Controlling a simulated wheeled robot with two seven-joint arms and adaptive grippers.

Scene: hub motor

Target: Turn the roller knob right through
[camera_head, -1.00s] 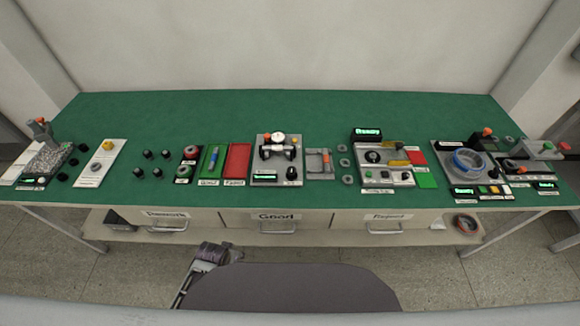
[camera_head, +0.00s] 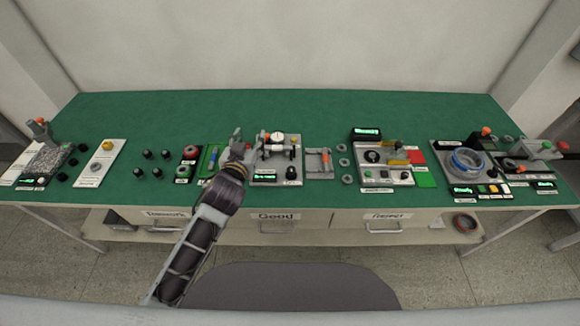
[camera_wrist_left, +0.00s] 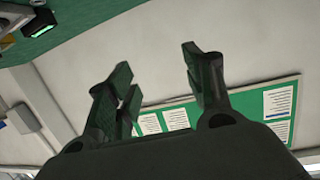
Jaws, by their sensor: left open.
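The station with a dial gauge (camera_head: 277,137) on top and rollers stands at the middle of the green bench. A black knob (camera_head: 291,173) sits at its front right corner; I take this as the roller knob. My left gripper (camera_head: 240,142) is raised just left of this station, over the green and red trays. It also shows in the left wrist view (camera_wrist_left: 158,72), with its two fingers apart and nothing between them. No knob shows in that view. My forearm hides most of the red tray. My right gripper is not in view.
A station with a lit display (camera_head: 367,133) stands to the right, with grey rings (camera_head: 343,162) between. Small black parts (camera_head: 148,154) stand to the left. The back of the green bench (camera_head: 200,110) is clear. Drawers (camera_head: 277,219) run below the front edge.

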